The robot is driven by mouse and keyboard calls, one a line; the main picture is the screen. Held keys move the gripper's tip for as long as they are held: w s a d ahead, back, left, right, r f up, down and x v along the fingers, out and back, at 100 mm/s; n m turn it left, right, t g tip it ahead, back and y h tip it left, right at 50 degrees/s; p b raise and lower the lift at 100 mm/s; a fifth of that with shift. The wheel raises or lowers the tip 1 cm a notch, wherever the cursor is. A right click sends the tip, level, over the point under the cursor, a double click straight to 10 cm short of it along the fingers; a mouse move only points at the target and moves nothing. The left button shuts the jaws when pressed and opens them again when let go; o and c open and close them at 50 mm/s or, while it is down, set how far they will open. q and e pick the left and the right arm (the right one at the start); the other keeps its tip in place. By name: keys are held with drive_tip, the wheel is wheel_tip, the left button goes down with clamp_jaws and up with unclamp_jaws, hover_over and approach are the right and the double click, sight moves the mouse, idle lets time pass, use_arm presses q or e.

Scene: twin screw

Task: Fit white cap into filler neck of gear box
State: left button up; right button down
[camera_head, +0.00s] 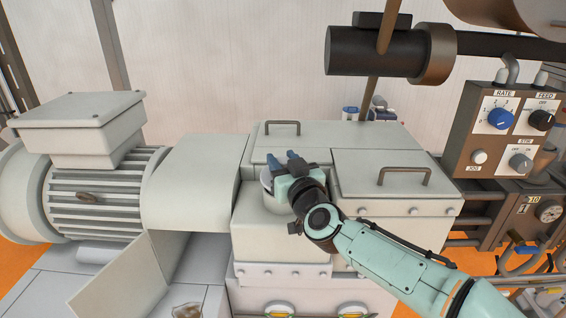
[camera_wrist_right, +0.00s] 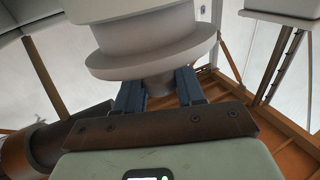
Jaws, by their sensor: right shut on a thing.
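The gear box (camera_head: 270,236) is a pale grey housing in the middle of the head view. On its stepped top, a short round pale neck (camera_head: 274,204) shows just left of my right gripper (camera_head: 284,161), partly covered by it. My right gripper is shut on the white cap (camera_head: 266,179). In the right wrist view, the cap's wide round flange (camera_wrist_right: 155,60) sits above my blue fingers (camera_wrist_right: 160,90), which close on its narrower stem. A pale cylinder rises beyond the flange; I cannot tell whether the cap is seated in the neck or just over it. My left gripper is not in view.
A finned motor (camera_head: 95,200) stands to the left. Lid handles (camera_head: 404,172) rise from the gear box top. A control panel (camera_head: 505,125) with knobs is at the right. A dark pipe (camera_head: 375,52) crosses above. An open hopper-like panel (camera_head: 128,280) lies at the lower left.

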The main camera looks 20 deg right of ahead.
drive_tip(key=shift+w+d+f+g, duration=0.1)
drive_tip(key=shift+f+g, duration=0.05)
drive_tip(key=shift+f, duration=0.45)
drive_tip(key=shift+w+f+g, duration=0.1)
drive_tip(key=shift+f+g, duration=0.05)
drive_tip(key=shift+f, duration=0.4)
drive_tip(key=c, duration=1)
unclamp_jaws()
drive_tip(key=shift+c, duration=0.2)
drive_tip(key=o, duration=0.4)
drive_tip(key=shift+w+d+f, duration=0.1)
drive_tip(key=shift+w, duration=0.05)
drive_tip(key=shift+o, duration=0.2)
drive_tip(key=shift+w+d, duration=0.1)
drive_tip(key=shift+w, duration=0.1)
drive_tip(key=shift+s+a+r, duration=0.2)
drive_tip(key=shift+s+r, duration=0.15)
drive_tip(key=shift+s, duration=0.35)
drive_tip(key=s, duration=1.2)
drive_tip(key=shift+a+f+b, duration=0.15)
drive_tip(key=shift+a+b, duration=0.1)
drive_tip(key=shift+b, duration=0.05)
